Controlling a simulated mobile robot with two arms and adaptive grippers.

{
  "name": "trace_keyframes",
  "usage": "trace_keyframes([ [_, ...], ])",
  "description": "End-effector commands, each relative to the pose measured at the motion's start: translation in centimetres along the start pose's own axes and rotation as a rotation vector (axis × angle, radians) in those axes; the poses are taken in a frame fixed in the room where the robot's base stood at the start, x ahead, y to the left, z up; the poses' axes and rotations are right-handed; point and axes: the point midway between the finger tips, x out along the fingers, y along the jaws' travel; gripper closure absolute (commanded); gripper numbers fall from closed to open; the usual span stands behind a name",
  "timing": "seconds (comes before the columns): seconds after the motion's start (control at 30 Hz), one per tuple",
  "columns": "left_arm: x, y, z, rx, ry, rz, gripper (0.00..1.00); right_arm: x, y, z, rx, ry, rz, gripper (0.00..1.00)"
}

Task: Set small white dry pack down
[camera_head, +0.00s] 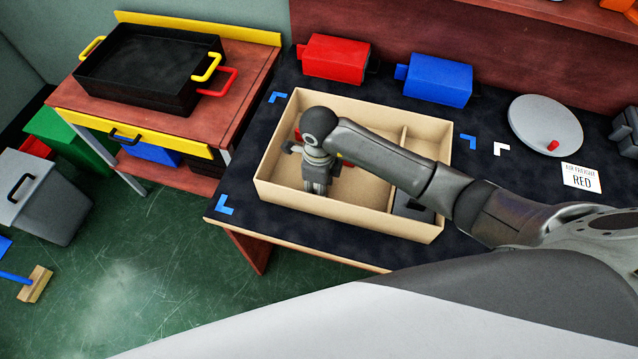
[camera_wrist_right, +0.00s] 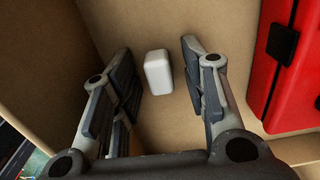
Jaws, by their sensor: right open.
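The small white dry pack (camera_wrist_right: 158,74) lies on the cardboard floor of the open box (camera_head: 345,213), as the right wrist view shows. My right gripper (camera_head: 317,186) points down inside the box's large left compartment. In the right wrist view its two fingers (camera_wrist_right: 157,66) are spread on either side of the pack, with a gap on both sides. The pack is hidden in the head view behind my wrist and gripper. My left gripper is in neither view.
A red case (camera_wrist_right: 297,82) lies right of the pack in the box. A dark item (camera_head: 411,206) sits in the right compartment. A red bin (camera_head: 335,59), a blue bin (camera_head: 438,79) and a grey disc (camera_head: 545,124) stand behind. Dark tabletop is free left of the box.

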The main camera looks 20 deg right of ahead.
Motion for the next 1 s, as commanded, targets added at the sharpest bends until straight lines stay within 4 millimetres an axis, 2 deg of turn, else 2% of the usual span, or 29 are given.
trace_keyframes([
  [0.17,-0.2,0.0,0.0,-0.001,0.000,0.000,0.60,-0.8,-0.1,0.1,-0.001,-0.002,-0.002,0.59],
  [0.27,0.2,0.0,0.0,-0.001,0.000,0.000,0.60,-2.4,-0.2,0.1,-0.001,-0.003,-0.005,0.59],
  [0.5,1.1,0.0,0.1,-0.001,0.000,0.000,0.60,-7.6,-0.1,0.1,-0.002,-0.003,-0.006,0.59],
  [0.7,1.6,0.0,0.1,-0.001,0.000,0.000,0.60,-11.0,-0.1,0.1,-0.001,-0.002,-0.003,0.59],
  [0.83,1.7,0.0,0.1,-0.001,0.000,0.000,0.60,-12.0,-0.1,0.0,0.001,0.000,-0.001,0.59],
  [1.0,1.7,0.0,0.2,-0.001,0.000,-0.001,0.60,-12.3,0.0,0.0,0.000,0.000,0.000,0.59],
])
